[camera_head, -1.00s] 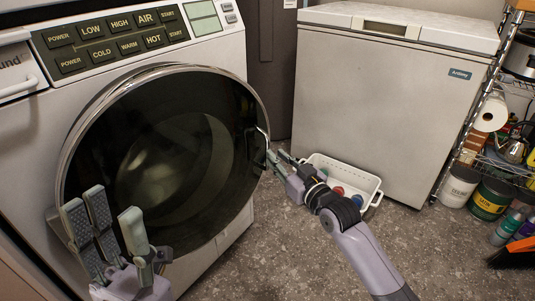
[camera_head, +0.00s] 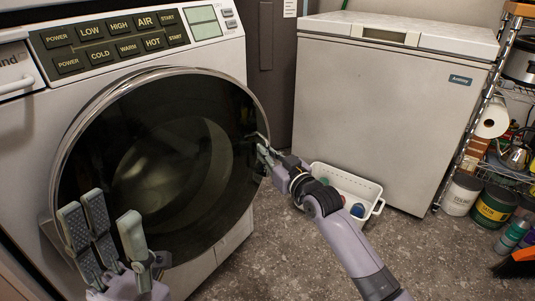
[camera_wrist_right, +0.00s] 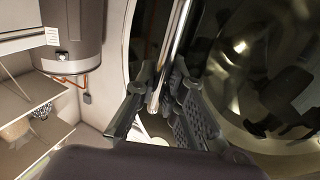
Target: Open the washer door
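The washer door (camera_head: 150,140) is a big round dark-glass door with a chrome rim. It appears closed against the white washer (camera_head: 225,55). Its small chrome handle (camera_head: 256,137) is at the door's right edge, partly hidden by my right gripper (camera_head: 266,156). In the right wrist view, the chrome handle bar (camera_wrist_right: 172,55) runs down between the fingers of my right gripper (camera_wrist_right: 165,105); the fingers are apart, and I cannot tell whether they touch the bar. My left gripper (camera_head: 108,238) is open and empty, in front of the door's lower left.
A white chest freezer (camera_head: 390,110) stands right of the washer. A white basket (camera_head: 340,178) with coloured items sits on the floor before it. A wire shelf (camera_head: 510,160) with paint cans (camera_head: 494,200) is at far right. The grey floor in front is mostly clear.

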